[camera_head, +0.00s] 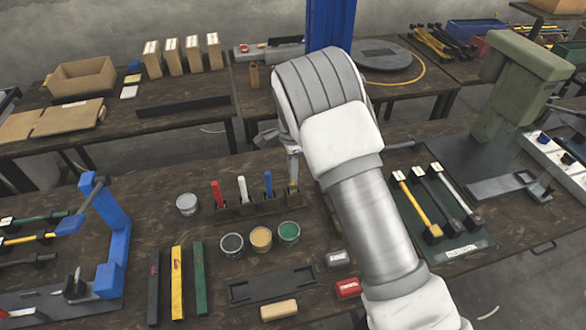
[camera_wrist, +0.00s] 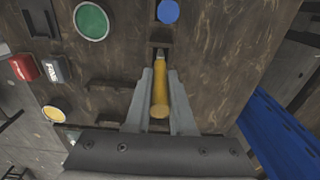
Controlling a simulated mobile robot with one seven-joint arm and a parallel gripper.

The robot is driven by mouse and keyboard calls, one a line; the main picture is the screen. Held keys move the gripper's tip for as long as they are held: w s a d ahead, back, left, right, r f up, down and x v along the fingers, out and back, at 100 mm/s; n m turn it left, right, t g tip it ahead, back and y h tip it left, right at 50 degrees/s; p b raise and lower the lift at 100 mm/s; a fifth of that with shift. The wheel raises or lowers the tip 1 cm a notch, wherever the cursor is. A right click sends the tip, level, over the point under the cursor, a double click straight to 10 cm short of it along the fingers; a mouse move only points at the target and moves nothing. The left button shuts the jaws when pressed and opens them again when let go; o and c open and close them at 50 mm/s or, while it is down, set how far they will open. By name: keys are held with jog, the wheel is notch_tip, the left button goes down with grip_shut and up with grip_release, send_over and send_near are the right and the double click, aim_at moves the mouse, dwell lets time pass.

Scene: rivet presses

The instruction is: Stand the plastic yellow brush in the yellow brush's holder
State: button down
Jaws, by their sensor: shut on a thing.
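My gripper (camera_head: 293,165) is shut on the yellow brush (camera_wrist: 159,92), seen between both fingers in the wrist view. The handle's round end faces the camera and the narrow metal part points down towards the holder. In the head view a small part of the yellow brush (camera_head: 293,188) shows below the fingers, at the right end of the dark brush holder (camera_head: 235,213). The holder also shows in the wrist view (camera_wrist: 160,36). I cannot tell whether the brush's lower end is inside its slot or just above it. My arm hides part of this area.
A red brush (camera_head: 217,193), a white brush (camera_head: 241,189) and a blue brush (camera_head: 268,184) stand upright in the holder. Paint cans, among them a green one (camera_head: 289,232), stand in front. A grey cup (camera_head: 187,204) is to the left. A blue press (camera_head: 113,240) stands farther left.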

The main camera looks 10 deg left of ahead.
aim_at(293, 184)
jog(key=shift+f+b, duration=1.15)
jog(key=shift+f, duration=0.55)
dwell(0.5)
jog(key=c, duration=0.7)
grip_release()
